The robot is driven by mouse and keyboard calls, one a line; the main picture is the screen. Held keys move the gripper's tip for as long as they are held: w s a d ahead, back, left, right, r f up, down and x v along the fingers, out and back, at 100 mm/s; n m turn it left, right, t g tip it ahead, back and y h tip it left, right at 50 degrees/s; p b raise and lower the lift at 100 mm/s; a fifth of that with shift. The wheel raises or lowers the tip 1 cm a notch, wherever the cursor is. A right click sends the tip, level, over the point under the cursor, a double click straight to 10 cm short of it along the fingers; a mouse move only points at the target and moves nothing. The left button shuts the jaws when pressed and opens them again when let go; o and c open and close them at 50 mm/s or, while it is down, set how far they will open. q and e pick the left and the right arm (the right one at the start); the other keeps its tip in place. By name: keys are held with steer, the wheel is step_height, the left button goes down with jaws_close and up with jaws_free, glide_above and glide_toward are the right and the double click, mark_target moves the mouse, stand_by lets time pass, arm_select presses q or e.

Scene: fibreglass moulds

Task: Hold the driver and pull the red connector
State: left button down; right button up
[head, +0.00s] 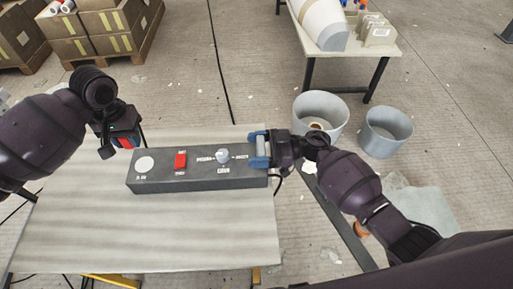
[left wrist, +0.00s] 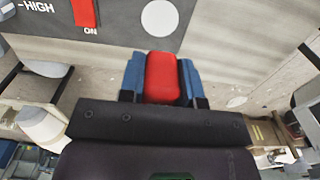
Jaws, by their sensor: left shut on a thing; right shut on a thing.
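The driver is a long dark grey box (head: 215,180) on the bench, with a red switch (head: 180,161), a pale knob (head: 223,156) and a white round patch at its left end. My left gripper (head: 125,141) is shut on the red connector (left wrist: 162,78), which sits between its blue fingers in the left wrist view. The connector is off to the left of the driver and appears apart from it. My right gripper (head: 260,148) is shut at the driver's right end, its blue fingers around a grey part there. That grip is partly hidden by the fingers.
The pale bench (head: 150,235) is clear in front of the driver. Two grey round tubs (head: 388,132) stand on the floor to the right. A second table (head: 345,50) with a white mould stands at the back. Cartons on a pallet (head: 95,25) are at back left.

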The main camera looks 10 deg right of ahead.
arm_select(q)
steer(key=shift+r, duration=1.05)
arm_select(e)
steer(key=o, duration=1.6)
steer(key=shift+d, duration=0.15)
steer(key=d, duration=0.7)
steer(key=s+d, duration=0.1)
steer(key=d, duration=0.3)
steer(key=shift+d, duration=0.35)
